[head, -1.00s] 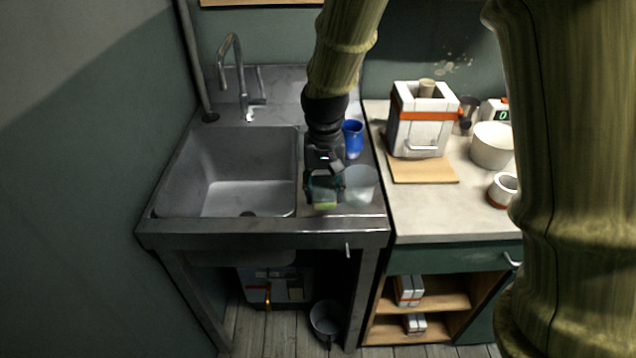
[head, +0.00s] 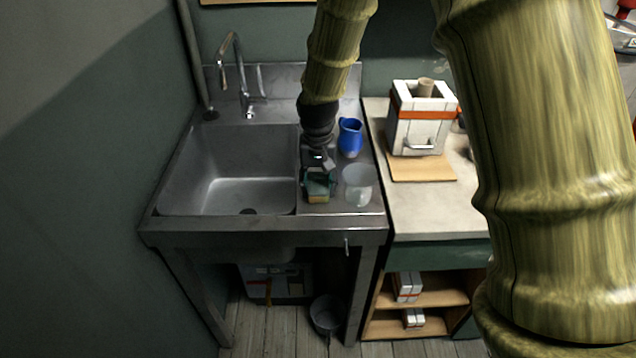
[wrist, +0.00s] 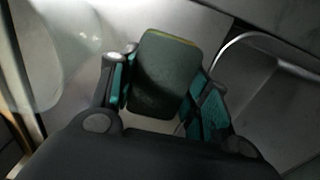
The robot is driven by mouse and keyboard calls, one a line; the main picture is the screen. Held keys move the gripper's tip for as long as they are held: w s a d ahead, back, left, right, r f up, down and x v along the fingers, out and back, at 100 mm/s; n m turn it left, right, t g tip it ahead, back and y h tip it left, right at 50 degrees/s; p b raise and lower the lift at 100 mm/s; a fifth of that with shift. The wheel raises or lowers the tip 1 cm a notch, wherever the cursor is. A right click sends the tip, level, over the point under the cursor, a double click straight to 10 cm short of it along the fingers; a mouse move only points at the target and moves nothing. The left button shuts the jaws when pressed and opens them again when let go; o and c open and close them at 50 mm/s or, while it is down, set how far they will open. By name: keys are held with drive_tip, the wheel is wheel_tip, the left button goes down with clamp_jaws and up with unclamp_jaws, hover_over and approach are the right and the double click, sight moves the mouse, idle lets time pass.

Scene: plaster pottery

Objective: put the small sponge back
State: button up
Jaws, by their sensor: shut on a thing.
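The small sponge (head: 318,198) has a yellowish side and a dark green side. In the wrist view the sponge (wrist: 166,75) sits between the two teal-padded fingers of my gripper (wrist: 165,95), its dark green face toward the camera. My gripper (head: 318,180) is shut on the sponge, over the sink unit's drainboard (head: 340,207), just right of the basin. I cannot tell whether the sponge touches the metal.
The sink basin (head: 225,190) lies left of my gripper. A translucent cup (head: 358,188) stands close on the right, with a blue pitcher (head: 350,137) behind it. A white box-shaped kiln (head: 422,125) stands on a board (head: 422,168) on the right counter.

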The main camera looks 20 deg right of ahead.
sight(318, 182)
drive_tip(key=shift+s+f, duration=0.15)
drive_tip(key=shift+f, duration=0.2)
drive_tip(key=o, duration=1)
drive_tip(key=shift+o, duration=0.7)
drive_tip(key=shift+f, duration=0.1)
wheel_tip(318, 182, up, 13)
drive_tip(key=b, duration=0.1)
drive_tip(key=shift+w, duration=0.2)
drive_tip(key=shift+f, duration=0.1)
